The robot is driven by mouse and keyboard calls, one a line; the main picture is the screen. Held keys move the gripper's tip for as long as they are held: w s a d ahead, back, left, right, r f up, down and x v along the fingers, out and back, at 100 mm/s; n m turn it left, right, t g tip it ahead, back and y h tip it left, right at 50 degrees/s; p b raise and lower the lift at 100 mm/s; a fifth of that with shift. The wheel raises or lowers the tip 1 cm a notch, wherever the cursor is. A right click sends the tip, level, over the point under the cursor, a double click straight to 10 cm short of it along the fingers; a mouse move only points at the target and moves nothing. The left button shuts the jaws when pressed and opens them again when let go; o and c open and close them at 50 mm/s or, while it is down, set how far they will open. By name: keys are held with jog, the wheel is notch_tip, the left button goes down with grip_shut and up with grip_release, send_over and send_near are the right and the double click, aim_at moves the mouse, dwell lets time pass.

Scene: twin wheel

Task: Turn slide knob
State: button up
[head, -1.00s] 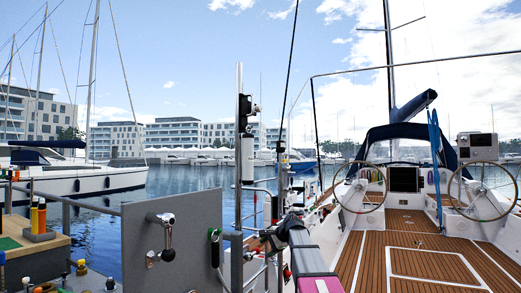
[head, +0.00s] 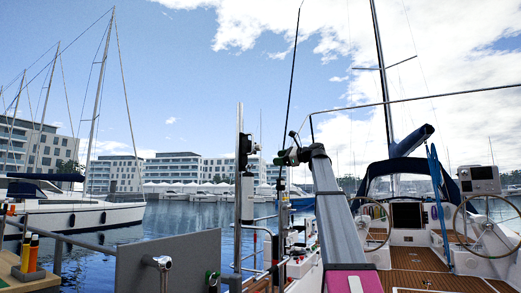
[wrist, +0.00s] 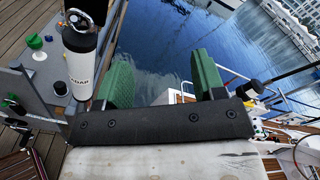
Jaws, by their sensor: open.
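A grey panel (head: 190,255) stands low at the left of the head view. I cannot tell which part is the slide knob.
A white canister (wrist: 80,45) with lettering stands left of the fingers in the wrist view. Green and white small knobs (wrist: 34,41) sit on a grey surface beyond it. A metal post (head: 239,200), a rail (head: 90,245) and boat wheels (head: 487,225) surround the arm. Water lies behind.

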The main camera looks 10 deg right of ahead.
send_near(261, 147)
jog(key=shift+y, duration=0.4)
jog(key=x, duration=1)
jog(key=shift+w+f, duration=0.15)
jog(key=shift+f, duration=0.25)
jog(key=shift+c, duration=0.3)
jog(key=c, duration=0.9)
